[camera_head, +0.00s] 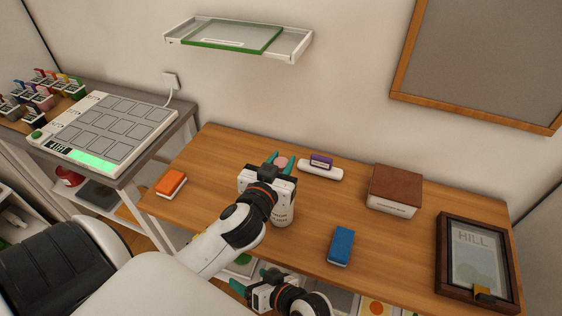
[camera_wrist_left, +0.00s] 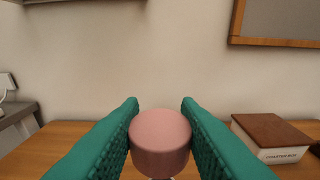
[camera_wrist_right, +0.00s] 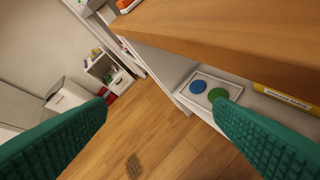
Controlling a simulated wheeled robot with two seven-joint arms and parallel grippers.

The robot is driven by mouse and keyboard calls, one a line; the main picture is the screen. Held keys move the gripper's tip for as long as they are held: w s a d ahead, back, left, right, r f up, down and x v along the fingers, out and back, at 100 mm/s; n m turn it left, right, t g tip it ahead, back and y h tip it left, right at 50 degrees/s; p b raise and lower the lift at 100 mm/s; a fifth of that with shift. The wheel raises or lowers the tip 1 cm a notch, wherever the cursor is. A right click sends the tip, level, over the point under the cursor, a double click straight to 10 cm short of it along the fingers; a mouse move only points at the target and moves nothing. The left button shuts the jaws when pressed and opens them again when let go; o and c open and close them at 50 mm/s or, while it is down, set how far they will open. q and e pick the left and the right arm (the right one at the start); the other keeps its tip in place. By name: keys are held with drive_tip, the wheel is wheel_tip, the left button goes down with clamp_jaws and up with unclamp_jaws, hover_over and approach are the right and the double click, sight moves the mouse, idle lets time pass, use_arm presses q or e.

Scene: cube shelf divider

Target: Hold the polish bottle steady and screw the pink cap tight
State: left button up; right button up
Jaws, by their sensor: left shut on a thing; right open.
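The polish bottle (camera_head: 283,217), white with dark lettering, stands upright on the wooden desk; my left gripper hides its upper part. My left gripper (camera_head: 281,162) is shut on the pink cap (camera_wrist_left: 160,140), directly above the bottle. In the left wrist view its green fingers (camera_wrist_left: 160,112) are on both sides of the cap. A small light bit shows under the cap; I cannot tell how far the cap is seated. My right gripper (camera_head: 252,280) is open and empty below the desk's front edge, and the right wrist view shows nothing between its fingers (camera_wrist_right: 160,108).
On the desk (camera_head: 225,150) are an orange block (camera_head: 171,183), a blue block (camera_head: 341,246), a purple eraser (camera_head: 321,161) on a white base, a brown-lidded box (camera_head: 394,190) and a framed picture (camera_head: 476,262). A wall shelf (camera_head: 240,38) hangs above.

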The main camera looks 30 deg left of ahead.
use_arm(q)
drive_tip(key=shift+d, duration=0.1)
use_arm(e)
drive_tip(key=w+d+r+n+t, duration=0.1)
drive_tip(key=w+r, duration=0.2)
drive_tip(key=w, duration=0.2)
drive_tip(key=w+d+r+n+t, duration=0.1)
drive_tip(key=w+r, duration=0.2)
drive_tip(key=w, duration=0.2)
drive_tip(key=w+d+r+n+t, duration=0.1)
drive_tip(key=w+r+n, duration=0.1)
drive_tip(key=w, duration=0.4)
drive_tip(key=shift+d+r+y, duration=0.35)
drive_tip(key=shift+r+y, duration=0.05)
drive_tip(key=shift+r, duration=0.45)
drive_tip(key=shift+w+a, duration=0.1)
drive_tip(key=shift+w+a+f, duration=0.1)
drive_tip(key=shift+a+f, duration=0.05)
drive_tip(key=shift+a, duration=0.1)
drive_tip(key=x, duration=0.9)
drive_tip(key=c, duration=0.9)
drive_tip(key=shift+o, duration=0.2)
use_arm(q)
drive_tip(key=shift+f, duration=0.1)
use_arm(e)
drive_tip(key=shift+f, duration=0.2)
